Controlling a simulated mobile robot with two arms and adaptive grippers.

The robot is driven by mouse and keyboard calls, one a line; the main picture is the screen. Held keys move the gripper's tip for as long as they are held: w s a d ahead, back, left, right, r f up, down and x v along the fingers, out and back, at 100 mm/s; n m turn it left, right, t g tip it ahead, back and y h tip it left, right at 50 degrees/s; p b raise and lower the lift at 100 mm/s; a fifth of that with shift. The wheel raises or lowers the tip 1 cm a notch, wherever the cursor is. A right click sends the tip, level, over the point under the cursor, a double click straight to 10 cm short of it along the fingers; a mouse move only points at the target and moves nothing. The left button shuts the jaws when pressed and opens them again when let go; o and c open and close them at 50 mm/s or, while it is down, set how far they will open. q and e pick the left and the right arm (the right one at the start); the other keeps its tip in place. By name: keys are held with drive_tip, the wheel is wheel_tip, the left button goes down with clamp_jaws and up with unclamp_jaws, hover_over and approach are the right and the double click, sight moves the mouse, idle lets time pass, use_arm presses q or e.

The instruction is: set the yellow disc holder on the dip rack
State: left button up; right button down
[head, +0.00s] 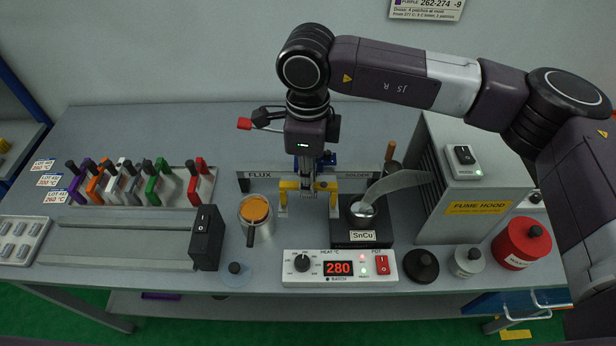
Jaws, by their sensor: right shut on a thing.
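The yellow disc holder (290,186) is in the middle of the head view, with yellow showing on both sides of my right gripper (308,189). My right gripper points down and is shut on it. The dip rack (262,182) is a grey bar marked FLUX at the left and SOLDER at the right. The holder is at the middle of this bar, between the two labels. The fingers hide part of it, and I cannot tell whether it rests on the bar or hangs just above. My left gripper is not in view.
An orange-filled flux cup (256,212) stands front left of the rack. The heat controller (340,268) reads 280.

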drive_tip(key=shift+f+b, duration=0.25)
drive_tip(key=shift+b, duration=0.1)
idle(0.4)
drive_tip(key=c, duration=1.2)
unclamp_jaws()
drive_tip(key=shift+c, duration=0.2)
drive_tip(key=shift+r, duration=0.1)
drive_tip(key=shift+r+p, duration=1.1)
drive_tip(key=shift+r, duration=2.3)
